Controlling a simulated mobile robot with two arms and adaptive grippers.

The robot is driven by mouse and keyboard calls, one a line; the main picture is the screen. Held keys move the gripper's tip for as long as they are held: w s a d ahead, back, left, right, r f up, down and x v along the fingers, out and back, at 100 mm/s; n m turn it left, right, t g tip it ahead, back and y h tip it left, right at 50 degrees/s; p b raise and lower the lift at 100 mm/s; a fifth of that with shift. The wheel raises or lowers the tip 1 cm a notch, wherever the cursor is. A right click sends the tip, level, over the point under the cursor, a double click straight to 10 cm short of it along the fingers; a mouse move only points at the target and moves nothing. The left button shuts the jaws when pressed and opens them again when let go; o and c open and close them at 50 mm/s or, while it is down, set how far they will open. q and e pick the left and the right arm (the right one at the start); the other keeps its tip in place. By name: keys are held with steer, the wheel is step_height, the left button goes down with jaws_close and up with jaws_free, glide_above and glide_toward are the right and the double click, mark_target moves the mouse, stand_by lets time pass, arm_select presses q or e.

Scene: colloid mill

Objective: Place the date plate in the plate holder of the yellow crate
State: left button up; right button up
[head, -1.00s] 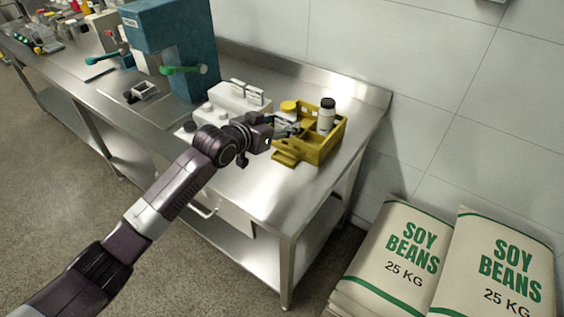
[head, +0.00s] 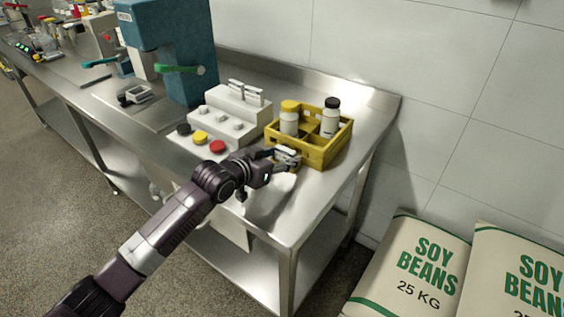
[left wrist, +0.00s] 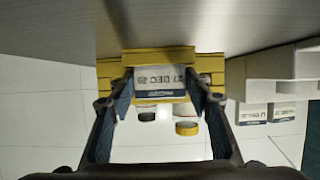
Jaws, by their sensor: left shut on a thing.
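The yellow crate (head: 327,154) stands near the right end of the steel table. My left gripper (head: 288,157) is at its near face, low on the left side. In the left wrist view my left gripper (left wrist: 160,97) is shut on the date plate (left wrist: 160,79), a white plate with dark date print and a blue strip, shown upside down. The plate lies between the fingertips, directly in front of the yellow crate wall (left wrist: 207,62). I cannot tell whether the plate is seated in the plate holder, which is largely hidden. My right gripper is not in view.
A yellow-capped bottle (head: 289,118) and a black-capped bottle (head: 331,117) stand in the crate. Left of it is a white rack (head: 236,115) holding further plates, with coloured caps or buttons in front. A blue machine (head: 180,60) stands behind. Table space right of the crate is narrow.

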arm_select(q)
steer(key=shift+r, duration=0.15)
steer(key=shift+s, duration=0.1)
steer(key=o, duration=1)
steer(key=shift+f, duration=0.2)
steer(key=shift+r, duration=0.2)
steer(key=v, duration=1.2)
steer(key=shift+a, duration=0.1)
